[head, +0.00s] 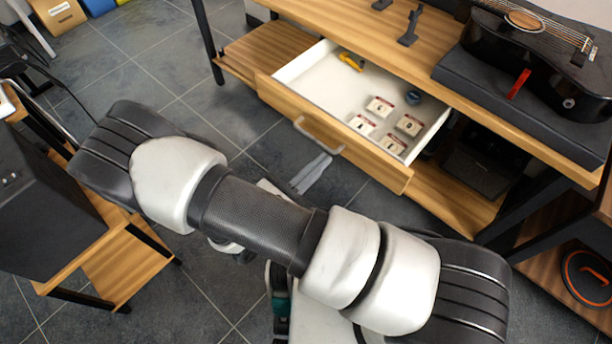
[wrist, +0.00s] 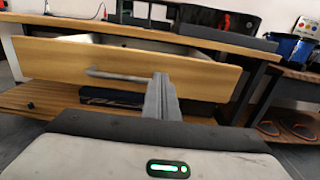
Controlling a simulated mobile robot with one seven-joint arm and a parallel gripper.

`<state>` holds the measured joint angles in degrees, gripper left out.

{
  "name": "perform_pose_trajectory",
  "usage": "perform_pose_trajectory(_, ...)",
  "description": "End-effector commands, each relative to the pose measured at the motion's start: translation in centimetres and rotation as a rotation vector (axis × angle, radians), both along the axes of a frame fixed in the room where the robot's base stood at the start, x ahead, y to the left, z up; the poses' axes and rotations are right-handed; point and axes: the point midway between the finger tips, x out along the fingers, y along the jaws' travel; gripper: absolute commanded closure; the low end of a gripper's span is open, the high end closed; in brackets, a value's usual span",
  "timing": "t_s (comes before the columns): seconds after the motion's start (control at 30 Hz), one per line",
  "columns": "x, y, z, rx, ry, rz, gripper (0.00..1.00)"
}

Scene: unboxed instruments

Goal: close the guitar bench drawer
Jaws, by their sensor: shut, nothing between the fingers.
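The guitar bench drawer (head: 335,138) is pulled open in the head view, with a wooden front, a white inside and a metal bar handle (head: 318,136). In the wrist view the drawer front (wrist: 215,72) faces me, with its handle (wrist: 118,76) at the left of centre. My gripper (head: 318,172) is shut and empty, in front of the drawer front, a little below the handle in the head view. In the wrist view my gripper's fingers (wrist: 161,97) overlap the right end of the handle; I cannot tell whether they touch it.
The drawer holds a yellow tool (head: 351,62), a dark round item (head: 413,97) and several small boxes (head: 380,106). A black guitar (head: 545,45) lies on a dark case on the bench (head: 470,100). A wooden stand (head: 125,262) is at left.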

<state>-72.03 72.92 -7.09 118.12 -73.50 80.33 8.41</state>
Motion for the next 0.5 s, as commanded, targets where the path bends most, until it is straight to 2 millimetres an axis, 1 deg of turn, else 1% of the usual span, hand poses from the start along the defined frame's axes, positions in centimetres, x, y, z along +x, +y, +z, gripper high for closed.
perform_pose_trajectory(0.03,0.9,-0.8,-0.1,-0.001,-0.002,-0.004,1.00)
perform_pose_trajectory(0.2,3.2,-2.6,-0.1,-0.001,-0.001,-0.003,1.00)
perform_pose_trajectory(0.33,4.4,-3.5,-0.1,-0.001,-0.001,-0.003,1.00)
perform_pose_trajectory(0.5,5.0,-3.9,0.0,0.000,0.000,0.000,1.00)
